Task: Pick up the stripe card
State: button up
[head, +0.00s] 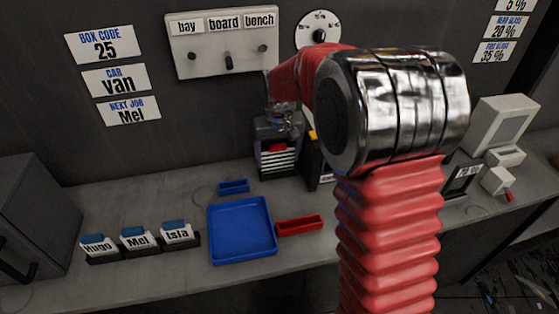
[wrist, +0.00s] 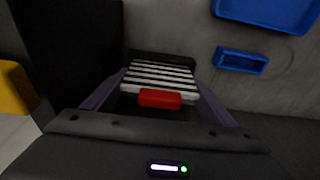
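The stripe card (wrist: 160,76), with black and white bands and a red tab (wrist: 160,98), is in the middle of the wrist view. In the head view, the striped card (head: 279,163) shows at the back of the bench, its red tab just below my gripper. My gripper (wrist: 160,93) is open, with one finger on each side of the card and red tab. The fingers stand apart from the red tab. Whether they touch the card's side edges I cannot tell. My arm hides part of the bench in the head view.
A blue tray (head: 242,259), a small blue holder (head: 233,187) and a red holder (head: 299,226) lie nearby on the bench. Name cards (head: 139,239) stand at left. A dark upright block (wrist: 62,50) is close left of my gripper. A monitor (head: 500,122) stands at right.

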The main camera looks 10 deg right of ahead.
aim_at(278, 146)
jog(key=c, duration=0.3)
jog(key=shift+r, duration=0.15)
jog(key=shift+s+r, duration=0.2)
jog(key=shift+r, duration=0.95)
jog(key=shift+s+r, duration=0.2)
jog(key=shift+r, duration=0.9)
jog(key=shift+s+r, duration=0.2)
jog(key=shift+r, duration=0.95)
jog(key=s, duration=1.8)
jog(key=shift+s, duration=0.4)
